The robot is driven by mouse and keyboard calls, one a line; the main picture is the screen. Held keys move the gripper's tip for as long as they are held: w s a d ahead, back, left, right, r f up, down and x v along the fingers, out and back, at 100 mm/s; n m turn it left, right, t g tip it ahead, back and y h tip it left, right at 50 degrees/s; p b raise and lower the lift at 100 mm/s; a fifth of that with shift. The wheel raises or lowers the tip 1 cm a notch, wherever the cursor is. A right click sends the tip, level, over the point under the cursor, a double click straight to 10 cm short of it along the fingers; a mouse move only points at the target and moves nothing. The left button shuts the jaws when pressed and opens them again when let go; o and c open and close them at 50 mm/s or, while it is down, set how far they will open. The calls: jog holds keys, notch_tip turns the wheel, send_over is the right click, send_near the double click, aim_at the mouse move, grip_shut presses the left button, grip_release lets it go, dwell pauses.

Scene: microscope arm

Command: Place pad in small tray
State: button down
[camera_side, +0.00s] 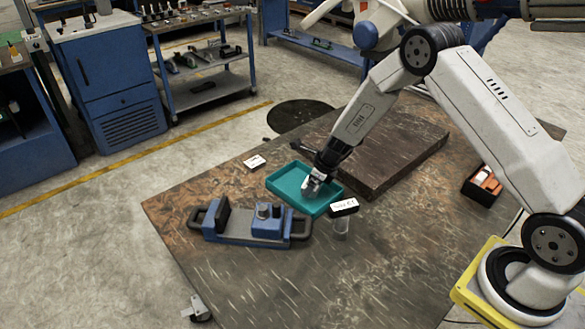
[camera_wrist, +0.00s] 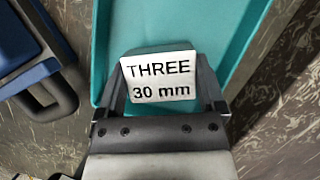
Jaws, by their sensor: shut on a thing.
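The pad (camera_wrist: 160,77) is a white block lettered "THREE 30 mm" in the wrist view. My gripper (camera_side: 317,185) is shut on it, with a dark finger at each side of the pad in the wrist view. The small tray (camera_side: 283,186) is teal, shallow and rectangular, and lies on the work table. My gripper is over the tray's right part in the side view. In the wrist view the tray (camera_wrist: 238,32) lies behind the pad. I cannot tell whether the pad touches the tray floor. The tray shows no other thing in it.
A blue fixture with black handles (camera_side: 232,228) stands left in front of the tray. A clear jar with a black labelled lid (camera_side: 342,207) stands close to its right front. A small white tag (camera_side: 255,162), a dark slab (camera_side: 395,150) and an orange-filled box (camera_side: 482,186) lie around. The table front is clear.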

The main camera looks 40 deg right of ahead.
jog(key=shift+f, duration=0.75)
jog(key=shift+f, duration=0.15)
grip_release()
jog(key=shift+f, duration=0.1)
jog(key=shift+r, duration=0.2)
jog(key=v, duration=1.2)
